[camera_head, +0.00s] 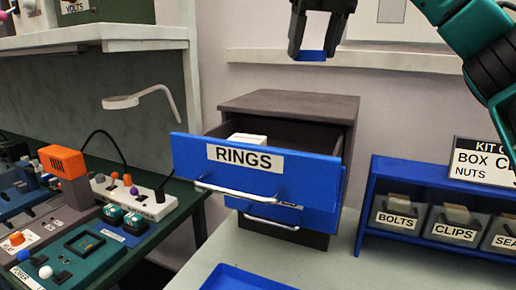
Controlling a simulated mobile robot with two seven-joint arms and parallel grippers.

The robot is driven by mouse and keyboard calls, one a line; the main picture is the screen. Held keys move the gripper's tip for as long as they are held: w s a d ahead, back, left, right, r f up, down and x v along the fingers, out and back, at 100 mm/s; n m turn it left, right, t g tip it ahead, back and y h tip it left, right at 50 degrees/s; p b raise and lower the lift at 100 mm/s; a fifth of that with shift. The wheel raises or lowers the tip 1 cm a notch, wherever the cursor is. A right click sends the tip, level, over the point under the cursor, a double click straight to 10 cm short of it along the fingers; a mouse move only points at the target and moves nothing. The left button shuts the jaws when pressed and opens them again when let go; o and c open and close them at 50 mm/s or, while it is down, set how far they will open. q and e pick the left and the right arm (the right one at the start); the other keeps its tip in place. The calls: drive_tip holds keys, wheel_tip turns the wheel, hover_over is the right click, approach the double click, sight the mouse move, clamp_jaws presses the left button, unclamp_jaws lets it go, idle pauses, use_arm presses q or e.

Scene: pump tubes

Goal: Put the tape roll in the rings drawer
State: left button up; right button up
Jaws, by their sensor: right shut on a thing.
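My right gripper (313,50) points down at the top of the view, above and behind the cabinet's top in the picture. It is shut on a small blue thing, which looks like the tape roll (311,56); only its edge shows between the fingertips. The rings drawer (188,160), with a blue front and a white handle, is pulled out of the dark cabinet (290,104). A whitish item (247,138) shows inside behind the front; most of the drawer's inside is hidden. My left gripper is not in view.
A second blue drawer (320,218) sits below. A blue rack (372,200) with bolts and clips bins stands at the right. A blue tray (225,279) lies in front. A workbench with devices and a lamp (120,102) is at the left.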

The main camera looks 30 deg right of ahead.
drive_tip(key=shift+w+f, duration=0.15)
drive_tip(key=shift+w, duration=0.1)
drive_tip(key=f+b, duration=0.2)
drive_tip(key=f, duration=1.2)
drive_tip(key=shift+s+f, duration=0.2)
drive_tip(key=shift+f+b, duration=0.45)
drive_tip(key=shift+f, duration=2.15)
drive_tip(key=shift+f, duration=0.1)
drive_tip(key=o, duration=0.8)
drive_tip(key=shift+c, duration=0.2)
